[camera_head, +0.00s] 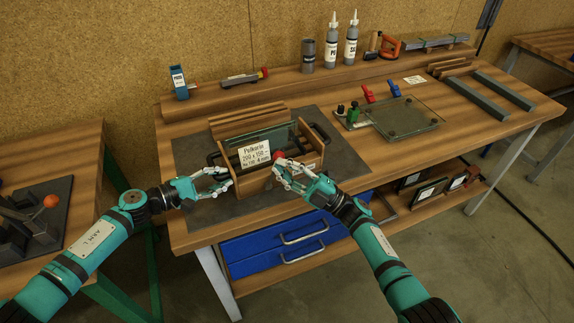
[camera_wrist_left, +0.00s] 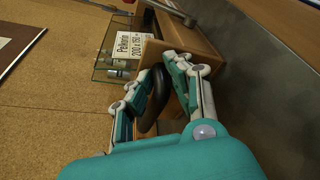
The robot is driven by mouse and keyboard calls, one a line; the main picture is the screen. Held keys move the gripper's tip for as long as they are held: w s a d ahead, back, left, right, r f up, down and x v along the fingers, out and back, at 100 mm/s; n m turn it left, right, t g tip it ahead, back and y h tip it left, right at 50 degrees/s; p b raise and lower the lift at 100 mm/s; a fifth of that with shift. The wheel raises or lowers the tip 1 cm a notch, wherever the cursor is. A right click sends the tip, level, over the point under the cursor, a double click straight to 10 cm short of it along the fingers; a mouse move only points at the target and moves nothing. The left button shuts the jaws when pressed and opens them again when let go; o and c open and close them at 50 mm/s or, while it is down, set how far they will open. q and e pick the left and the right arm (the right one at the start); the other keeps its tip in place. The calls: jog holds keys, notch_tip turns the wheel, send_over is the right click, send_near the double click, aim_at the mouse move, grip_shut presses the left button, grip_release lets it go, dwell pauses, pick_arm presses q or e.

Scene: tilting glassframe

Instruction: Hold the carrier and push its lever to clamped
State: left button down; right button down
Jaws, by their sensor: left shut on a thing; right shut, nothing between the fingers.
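The wooden carrier (camera_head: 257,186) stands on the dark mat at the front of the bench and holds an upright glass pane (camera_head: 276,138) with a white paper label (camera_head: 254,155). The carrier's left black handle (camera_wrist_left: 157,103) is between the fingers of my left gripper (camera_head: 225,179), which is shut on it. A dark handle (camera_head: 320,132) shows at the carrier's right end. The lever's red knob (camera_head: 278,155) is at the carrier's front right. My right gripper (camera_head: 280,166) is shut and empty right at the knob; whether they touch I cannot tell.
The dark mat (camera_head: 195,157) lies under the carrier. To its right are a glass plate (camera_head: 408,118) with red and blue clamps, and grey rails (camera_head: 503,92). Bottles (camera_head: 351,42) stand on the rear shelf. Blue drawers (camera_head: 270,250) are below the bench top.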

jog(key=s+r+v, duration=0.1)
jog(key=s+v, duration=0.1)
jog(key=v, duration=0.7)
